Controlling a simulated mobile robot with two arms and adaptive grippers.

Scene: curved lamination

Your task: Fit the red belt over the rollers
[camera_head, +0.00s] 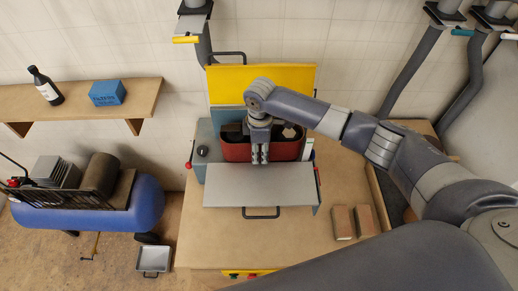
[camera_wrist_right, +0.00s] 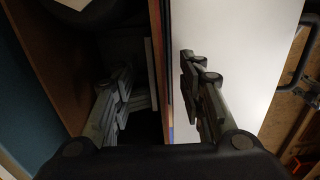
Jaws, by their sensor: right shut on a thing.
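The red belt (camera_head: 236,153) is a wide loop in the open machine (camera_head: 204,135) on the bench, below the raised yellow lid. Dark rounded shapes, probably the rollers (camera_head: 290,131), show within its upper edge. I cannot tell how far down over them the belt sits. My right gripper (camera_head: 260,155) points down at the middle of the belt's front side and is shut on it. In the right wrist view the fingers (camera_wrist_right: 160,95) stand either side of a thin edge. The rollers' lower parts are hidden. My left gripper is not in view.
The yellow lid (camera_head: 290,78) stands raised behind the belt. A grey front panel (camera_head: 258,187) with a black handle lies just in front. Two brown blocks (camera_head: 354,222) lie on the bench (camera_head: 240,240) at right. The bench front is clear. A shelf (camera_head: 90,98) is on the left wall.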

